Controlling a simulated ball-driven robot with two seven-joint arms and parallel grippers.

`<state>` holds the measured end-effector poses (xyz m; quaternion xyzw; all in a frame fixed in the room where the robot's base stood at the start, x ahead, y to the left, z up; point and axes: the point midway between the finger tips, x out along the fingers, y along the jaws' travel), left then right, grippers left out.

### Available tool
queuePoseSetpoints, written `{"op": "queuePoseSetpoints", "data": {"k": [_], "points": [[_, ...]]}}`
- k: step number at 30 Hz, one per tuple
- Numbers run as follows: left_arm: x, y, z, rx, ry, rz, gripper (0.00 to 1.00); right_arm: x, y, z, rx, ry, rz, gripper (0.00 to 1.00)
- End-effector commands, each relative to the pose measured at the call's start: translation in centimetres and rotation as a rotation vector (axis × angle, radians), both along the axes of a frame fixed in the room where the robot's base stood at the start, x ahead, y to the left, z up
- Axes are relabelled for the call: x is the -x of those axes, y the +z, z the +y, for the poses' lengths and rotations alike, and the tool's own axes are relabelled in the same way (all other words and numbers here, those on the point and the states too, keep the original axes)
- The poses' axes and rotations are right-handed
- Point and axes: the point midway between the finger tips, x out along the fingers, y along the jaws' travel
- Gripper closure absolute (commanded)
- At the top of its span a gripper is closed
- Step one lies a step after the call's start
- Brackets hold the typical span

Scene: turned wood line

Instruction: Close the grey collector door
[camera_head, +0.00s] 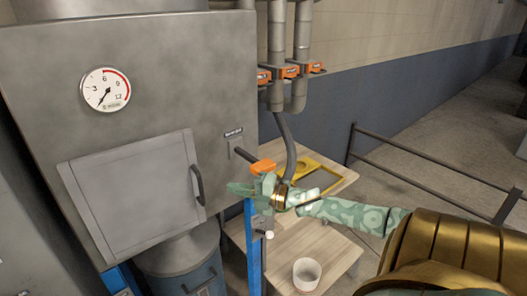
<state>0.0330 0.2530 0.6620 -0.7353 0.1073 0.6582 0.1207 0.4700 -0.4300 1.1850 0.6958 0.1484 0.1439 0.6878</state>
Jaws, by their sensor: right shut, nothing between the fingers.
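The grey collector door (125,195) is a flat light grey panel low on the front of the grey collector cabinet (180,75). It has a dark curved handle (197,185) along its right edge. I cannot tell from this angle whether the door sits fully flush. My right gripper (232,188), pale green, reaches in from the right, its tips pointing left toward the handle. It is shut and empty, and seems apart from the handle. My left gripper is not in view.
A round gauge (105,89) is on the cabinet above the door. A lever with an orange grip (262,167) juts out close above my right gripper. A drum (185,268) is below.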

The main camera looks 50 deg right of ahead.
Motion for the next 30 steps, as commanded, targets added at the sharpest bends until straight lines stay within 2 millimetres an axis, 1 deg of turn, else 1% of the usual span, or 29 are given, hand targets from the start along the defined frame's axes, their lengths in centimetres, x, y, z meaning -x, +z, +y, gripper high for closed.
{"op": "queuePoseSetpoints", "data": {"k": [1,3,9,12,14,16,17,19,20,21,23,24,26,27,29,30], "points": [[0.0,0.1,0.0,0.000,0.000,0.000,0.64,1.2,-0.2,-0.4,0.000,0.001,0.005,1.00],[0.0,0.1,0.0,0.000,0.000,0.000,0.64,2.6,-0.1,-1.1,-0.001,0.001,0.004,1.00],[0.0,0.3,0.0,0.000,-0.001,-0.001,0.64,5.9,0.0,-2.6,-0.001,0.000,0.002,1.00],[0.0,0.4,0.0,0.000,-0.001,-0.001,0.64,6.9,0.1,-3.1,-0.002,0.000,0.001,1.00],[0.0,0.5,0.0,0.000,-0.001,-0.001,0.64,7.2,0.3,-3.3,0.000,0.000,-0.003,1.00],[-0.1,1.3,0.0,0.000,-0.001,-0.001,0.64,7.0,1.8,-3.3,0.002,0.004,-0.023,1.00],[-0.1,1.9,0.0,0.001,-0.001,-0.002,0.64,6.8,2.5,-2.8,-0.001,0.015,-0.026,1.00],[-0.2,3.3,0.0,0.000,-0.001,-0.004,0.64,6.4,3.3,0.1,-0.050,0.073,-0.011,1.00],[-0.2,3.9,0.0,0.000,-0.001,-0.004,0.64,6.4,3.8,1.7,-0.110,0.104,0.001,1.00],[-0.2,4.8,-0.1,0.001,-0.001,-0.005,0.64,6.5,4.6,4.1,-0.222,0.149,0.019,1.00],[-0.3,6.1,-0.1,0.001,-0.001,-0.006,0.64,7.0,6.1,7.7,-0.432,0.213,0.051,1.00],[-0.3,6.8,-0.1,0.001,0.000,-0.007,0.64,7.5,7.0,9.6,-0.576,0.238,0.074,1.00],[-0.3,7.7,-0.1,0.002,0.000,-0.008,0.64,8.1,8.1,11.5,-0.795,0.244,0.114,1.00],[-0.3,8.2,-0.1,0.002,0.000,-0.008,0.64,8.5,8.3,12.2,-0.934,0.224,0.142,1.00],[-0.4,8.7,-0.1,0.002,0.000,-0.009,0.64,9.0,8.1,12.6,-1.127,0.160,0.189,1.00],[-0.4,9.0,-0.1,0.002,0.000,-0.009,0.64,9.3,7.4,12.5,-1.238,0.098,0.219,1.00]]}}
